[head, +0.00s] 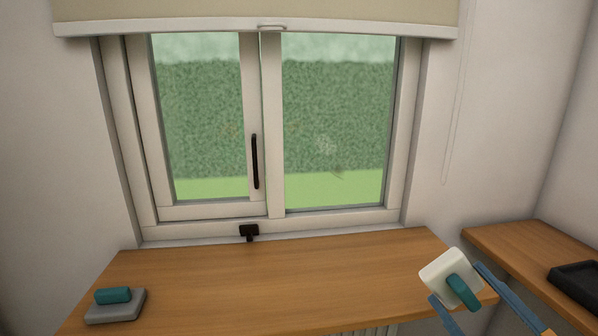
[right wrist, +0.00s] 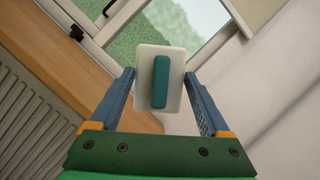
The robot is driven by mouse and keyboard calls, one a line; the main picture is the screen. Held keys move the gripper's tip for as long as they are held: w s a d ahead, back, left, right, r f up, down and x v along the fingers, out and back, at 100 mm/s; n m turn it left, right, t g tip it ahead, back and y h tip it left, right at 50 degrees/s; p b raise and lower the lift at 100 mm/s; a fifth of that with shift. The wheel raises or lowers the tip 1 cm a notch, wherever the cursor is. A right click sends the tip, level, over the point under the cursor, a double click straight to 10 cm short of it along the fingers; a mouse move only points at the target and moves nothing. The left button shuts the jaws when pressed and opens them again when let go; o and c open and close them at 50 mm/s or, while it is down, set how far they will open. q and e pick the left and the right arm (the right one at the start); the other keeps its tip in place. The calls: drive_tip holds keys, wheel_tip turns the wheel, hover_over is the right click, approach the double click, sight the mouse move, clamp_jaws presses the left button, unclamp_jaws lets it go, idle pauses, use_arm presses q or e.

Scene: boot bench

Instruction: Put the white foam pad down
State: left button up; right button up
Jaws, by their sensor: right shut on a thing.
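The white foam pad (head: 437,270) with a teal handle is at the right end of the wooden bench in the head view, tilted and raised above the surface. My right gripper (head: 459,285) is shut on it, with blue fingers on either side. In the right wrist view the pad (right wrist: 174,116) sits between the fingertips of my right gripper (right wrist: 160,84), its teal handle facing the camera. The left gripper is not in view.
A grey pad with a teal handle (head: 117,309) lies at the bench's left end. The bench (head: 260,277) is clear in the middle. A window with a black handle (head: 254,161) stands behind. A side shelf (head: 520,243) at the right carries a black tray (head: 578,282).

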sight(448, 309)
drive_tip(key=f, duration=0.1)
drive_tip(key=w+f+m+h, duration=0.1)
drive_tip(key=w+f+h, duration=0.1)
drive_tip(key=f, duration=0.1)
drive_tip(key=shift+w+a+f, duration=0.1)
drive_tip(key=shift+a, duration=0.25)
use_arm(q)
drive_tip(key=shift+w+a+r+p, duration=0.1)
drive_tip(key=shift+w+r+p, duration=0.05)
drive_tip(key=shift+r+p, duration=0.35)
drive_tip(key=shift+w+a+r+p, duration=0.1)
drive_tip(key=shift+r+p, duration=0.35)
use_arm(e)
drive_tip(key=s+a+f+m+t+h, duration=0.1)
drive_tip(key=s+a+f+m+h, duration=0.2)
drive_tip(key=s+a+f+h, duration=0.2)
drive_tip(key=s+a+f, duration=0.1)
drive_tip(key=s+f, duration=0.2)
drive_tip(key=shift+a+f, duration=0.3)
drive_tip(key=shift+f, duration=0.1)
